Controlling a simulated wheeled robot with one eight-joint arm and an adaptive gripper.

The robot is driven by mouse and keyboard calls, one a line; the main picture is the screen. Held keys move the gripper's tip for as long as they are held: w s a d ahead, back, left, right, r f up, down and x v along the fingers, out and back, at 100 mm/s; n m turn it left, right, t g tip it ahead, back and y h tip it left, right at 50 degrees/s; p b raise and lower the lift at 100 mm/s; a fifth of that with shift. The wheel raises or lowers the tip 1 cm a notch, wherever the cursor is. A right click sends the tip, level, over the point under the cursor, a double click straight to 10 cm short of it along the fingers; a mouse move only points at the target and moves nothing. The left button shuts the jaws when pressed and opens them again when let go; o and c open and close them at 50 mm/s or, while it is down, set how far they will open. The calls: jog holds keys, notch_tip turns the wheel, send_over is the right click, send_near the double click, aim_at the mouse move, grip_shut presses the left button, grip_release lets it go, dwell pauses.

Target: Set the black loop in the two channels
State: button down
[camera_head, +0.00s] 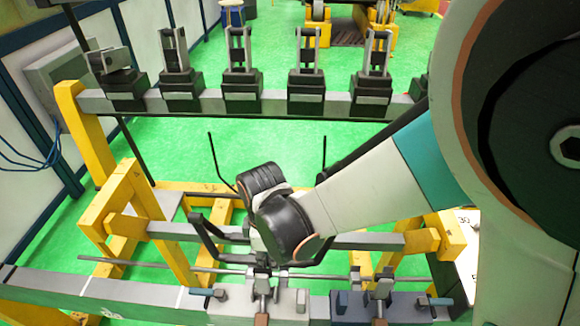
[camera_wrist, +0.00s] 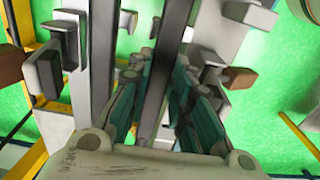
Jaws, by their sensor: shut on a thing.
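The black loop (camera_head: 207,241) shows in the head view as dark bent bars on either side of my wrist, low over the front rail. Its middle is hidden by my wrist. In the wrist view a dark straight bar of the loop (camera_wrist: 167,65) runs between the teal-sided fingers of my gripper (camera_wrist: 155,92), which is shut on it. In the head view my fingers are hidden behind the wrist. I cannot clearly make out the two channels, or whether the loop touches them.
A grey rail (camera_head: 350,240) on yellow stands (camera_head: 122,205) crosses behind the loop. Clamp blocks (camera_head: 262,302) and (camera_head: 372,302) stand at the front. A back rail (camera_head: 210,103) carries several upright clamps. Green floor lies between the rails.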

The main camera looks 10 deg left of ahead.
jog(key=shift+f+b, duration=1.45)
jog(key=shift+f, duration=0.15)
jog(key=shift+f, duration=0.15)
